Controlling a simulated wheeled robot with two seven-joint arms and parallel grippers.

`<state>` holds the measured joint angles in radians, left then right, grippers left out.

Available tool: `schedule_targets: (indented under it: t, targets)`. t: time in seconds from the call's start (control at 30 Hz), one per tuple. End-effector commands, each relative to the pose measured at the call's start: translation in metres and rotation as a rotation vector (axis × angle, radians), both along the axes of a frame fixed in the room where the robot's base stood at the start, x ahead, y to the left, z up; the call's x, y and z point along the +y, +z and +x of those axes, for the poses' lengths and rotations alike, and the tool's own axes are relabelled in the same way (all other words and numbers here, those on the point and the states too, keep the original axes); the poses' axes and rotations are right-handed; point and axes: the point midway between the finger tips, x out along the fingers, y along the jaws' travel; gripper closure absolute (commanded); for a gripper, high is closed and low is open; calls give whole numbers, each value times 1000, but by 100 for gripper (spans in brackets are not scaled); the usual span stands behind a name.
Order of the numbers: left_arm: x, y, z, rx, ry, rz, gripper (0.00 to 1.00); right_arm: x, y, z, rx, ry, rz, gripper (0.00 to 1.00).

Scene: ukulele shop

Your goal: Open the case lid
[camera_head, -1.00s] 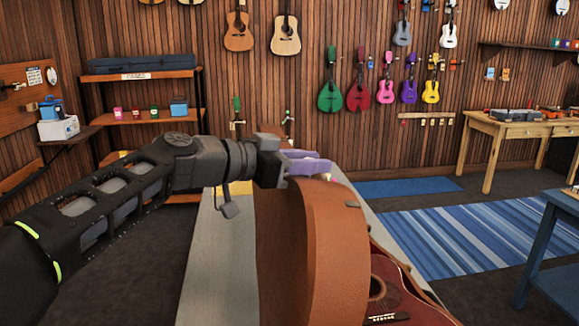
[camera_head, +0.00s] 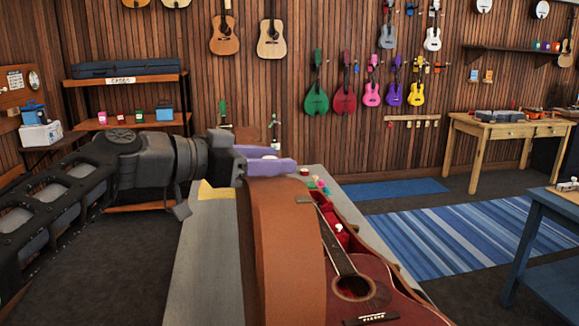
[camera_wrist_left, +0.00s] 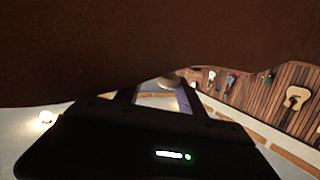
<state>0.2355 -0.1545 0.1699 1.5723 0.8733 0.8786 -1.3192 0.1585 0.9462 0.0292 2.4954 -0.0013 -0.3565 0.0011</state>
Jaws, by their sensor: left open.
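The case lid (camera_head: 292,250) is brown-orange and stands raised, roughly on edge, on the left side of the case. In the left wrist view a dark brown surface, apparently the lid (camera_wrist_left: 140,50), fills the top. A red-brown guitar (camera_head: 385,295) lies in the open case to the right of the lid, with its neck pointing away. My left gripper (camera_head: 284,165) comes in from the left, its purple fingers open at the lid's far top edge. Whether they touch the lid I cannot tell. My right gripper does not show.
The case rests on a grey-topped table (camera_head: 205,262). Small coloured items (camera_head: 318,186) lie at its far end. A blue table (camera_head: 553,240) stands at the right and a wooden workbench (camera_head: 500,130) behind it. Floor with a striped rug (camera_head: 440,240) lies between.

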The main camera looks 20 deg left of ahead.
Motion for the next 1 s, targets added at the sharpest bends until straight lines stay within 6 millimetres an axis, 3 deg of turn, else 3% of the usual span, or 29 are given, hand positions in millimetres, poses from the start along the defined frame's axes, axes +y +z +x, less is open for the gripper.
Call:
schedule_targets:
  t: [0.2,0.67,1.0]
  targets:
    - [10,8,-22,-4,-15,-1,66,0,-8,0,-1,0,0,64]
    - [14,10,-25,-6,-13,-2,66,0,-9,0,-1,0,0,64]
    - [29,12,-42,-7,-12,-1,66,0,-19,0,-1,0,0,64]
